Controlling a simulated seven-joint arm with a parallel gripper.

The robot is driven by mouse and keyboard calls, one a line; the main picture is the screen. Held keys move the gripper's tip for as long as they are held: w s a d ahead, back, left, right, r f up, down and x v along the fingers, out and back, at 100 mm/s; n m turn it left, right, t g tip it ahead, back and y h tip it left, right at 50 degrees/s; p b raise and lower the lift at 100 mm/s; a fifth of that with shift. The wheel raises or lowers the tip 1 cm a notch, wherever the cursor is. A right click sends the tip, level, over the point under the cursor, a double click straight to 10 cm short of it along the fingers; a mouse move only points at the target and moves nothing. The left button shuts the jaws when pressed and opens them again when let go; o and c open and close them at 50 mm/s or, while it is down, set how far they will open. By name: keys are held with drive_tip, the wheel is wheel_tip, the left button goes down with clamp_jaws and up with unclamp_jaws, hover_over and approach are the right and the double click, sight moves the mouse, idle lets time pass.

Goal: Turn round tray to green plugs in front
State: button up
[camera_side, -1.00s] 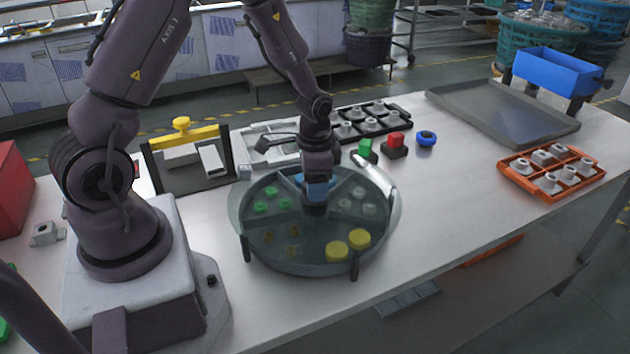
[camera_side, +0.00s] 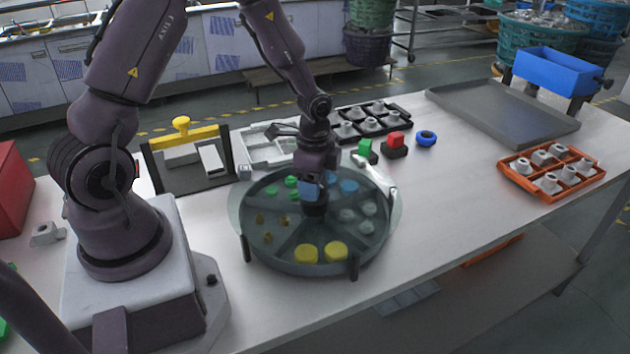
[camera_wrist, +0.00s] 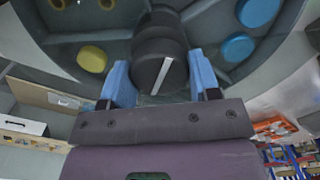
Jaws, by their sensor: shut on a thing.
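The round tray (camera_side: 300,264) is a grey, divided dish under a clear rim on the bench. Green plugs (camera_side: 292,182) lie in its far-left compartment, away from the camera. Blue discs (camera_side: 349,186) are far right, grey pieces (camera_side: 367,226) right, yellow discs (camera_side: 335,251) at the near edge, brass pieces (camera_side: 268,238) left. My gripper (camera_side: 313,192) points down at the tray's centre, its blue fingers shut on the black central knob (camera_side: 316,210). The wrist view shows the knob (camera_wrist: 158,47) with a white line, between the fingers; no green plug is visible there.
Upright dark posts (camera_side: 353,266) stand around the tray rim. An orange rack (camera_side: 550,172) stands right. Bench between is clear.

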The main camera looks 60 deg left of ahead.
drive_tip(key=shift+m, duration=1.7)
drive_tip(key=o, duration=1.3)
wheel_tip(320, 180, up, 13)
